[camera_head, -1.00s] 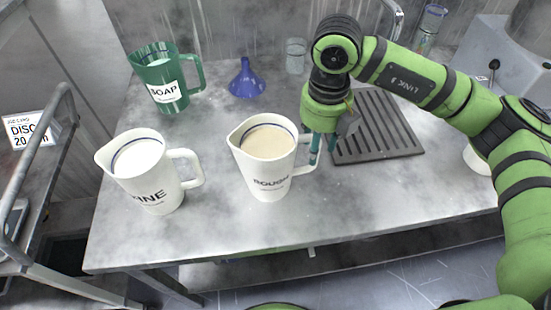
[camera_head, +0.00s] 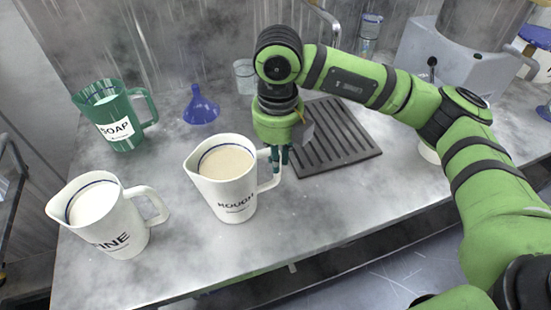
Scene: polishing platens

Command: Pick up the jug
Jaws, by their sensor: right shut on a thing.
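Three jugs stand upright on the grey bench. The white jug labelled ROUGH (camera_head: 229,188), full of beige liquid, is in the middle of the camera_head view with its handle to the right. My right gripper (camera_head: 278,163) points down at that handle and is shut on it; its fingertips are partly hidden behind the handle. The white jug labelled FINE (camera_head: 107,227), with whitish liquid, is at the lower left. The green jug labelled SOAP (camera_head: 116,118) is at the back left. My left gripper is not in view.
A blue funnel (camera_head: 200,108) and a clear glass (camera_head: 244,76) stand behind the ROUGH jug. A dark ribbed drain mat (camera_head: 335,140) lies to the right of it. A grey machine (camera_head: 450,65) stands at the back right. Bare bench lies in front of the jugs.

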